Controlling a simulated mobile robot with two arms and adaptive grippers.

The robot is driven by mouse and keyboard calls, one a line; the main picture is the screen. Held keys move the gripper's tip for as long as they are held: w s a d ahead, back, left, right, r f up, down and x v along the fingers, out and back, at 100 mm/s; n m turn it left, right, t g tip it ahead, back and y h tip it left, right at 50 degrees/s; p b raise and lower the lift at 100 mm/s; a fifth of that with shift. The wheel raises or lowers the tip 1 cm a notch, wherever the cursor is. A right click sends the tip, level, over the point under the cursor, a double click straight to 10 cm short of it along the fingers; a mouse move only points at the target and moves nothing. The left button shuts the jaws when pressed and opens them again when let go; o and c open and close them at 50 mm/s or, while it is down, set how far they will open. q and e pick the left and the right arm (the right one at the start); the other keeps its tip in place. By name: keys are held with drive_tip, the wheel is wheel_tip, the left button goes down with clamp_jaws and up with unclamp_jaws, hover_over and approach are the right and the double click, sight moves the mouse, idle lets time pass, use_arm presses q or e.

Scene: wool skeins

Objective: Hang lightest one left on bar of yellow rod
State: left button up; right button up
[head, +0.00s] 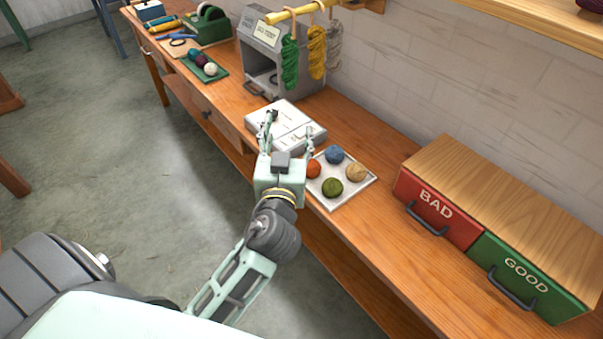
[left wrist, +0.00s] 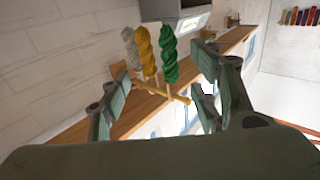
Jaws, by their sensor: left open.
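The yellow rod (head: 297,13) sticks out from the wall over the back of the bench. A green skein (head: 290,62), a yellow skein (head: 317,52) and a pale grey skein (head: 335,45) hang from it, the grey one nearest the wall. The left wrist view shows the rod (left wrist: 172,95) with the same grey (left wrist: 130,47), yellow (left wrist: 145,52) and green (left wrist: 169,55) skeins, apparently upside down. My left gripper (head: 290,126) is open and empty, in front of the white flat box (head: 285,118) and well short of the skeins. My right gripper is out of view.
A grey machine (head: 262,45) stands behind the green skein. A white tray (head: 354,190) holds several yarn balls. Red BAD (head: 435,208) and green GOOD (head: 525,280) drawers are at right. A green mat (head: 190,62) with balls lies at left.

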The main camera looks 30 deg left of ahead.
use_arm(q)
drive_tip(key=s+d+f+m+t+h+b, duration=0.1)
drive_tip(key=s+d+f+m+h+b, duration=0.2)
drive_tip(key=s+d+h, duration=0.15)
drive_tip(key=s+a+f+g, duration=0.1)
drive_tip(key=s+f+g, duration=0.2)
drive_tip(key=f, duration=0.3)
drive_tip(key=s+a+f+g, duration=0.1)
drive_tip(key=s+f+g, duration=0.2)
drive_tip(key=f, duration=0.3)
drive_tip(key=s+d+f+m+g+h, duration=0.1)
drive_tip(key=s+d+f+m+g, duration=0.1)
drive_tip(key=s+f+g, duration=0.4)
drive_tip(key=s+d+f+m+g+h, duration=0.1)
drive_tip(key=s+d+f+g+h, duration=0.2)
drive_tip(key=s, duration=0.5)
drive_tip(key=s+f, duration=0.3)
drive_tip(key=f, duration=2.6)
drive_tip(key=s+a+f+g+y, duration=0.1)
drive_tip(key=s+a+f, duration=0.2)
drive_tip(key=s+f, duration=1.1)
drive_tip(key=shift+s+f+m+g, duration=0.3)
drive_tip(key=shift+s+m, duration=0.1)
drive_tip(key=shift+s, duration=0.75)
